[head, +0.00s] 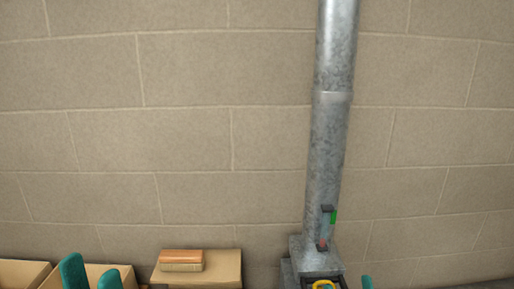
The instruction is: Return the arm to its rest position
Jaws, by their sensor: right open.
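Neither of my grippers can be made out in the head view, and no arm link can be told for sure. The view looks mostly at a wall. Teal rounded shapes (73,271) rise from the bottom edge at the left, and a small teal tip (367,283) shows at the bottom right of centre. I cannot tell what these teal shapes belong to.
A grey metal pipe (331,130) stands against the block wall (190,75). A small dark device with green and red parts (324,228) sits low on it. Below is a black and yellow item (324,285). Cardboard boxes (225,268) and orange-brown blocks (181,257) are at lower left.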

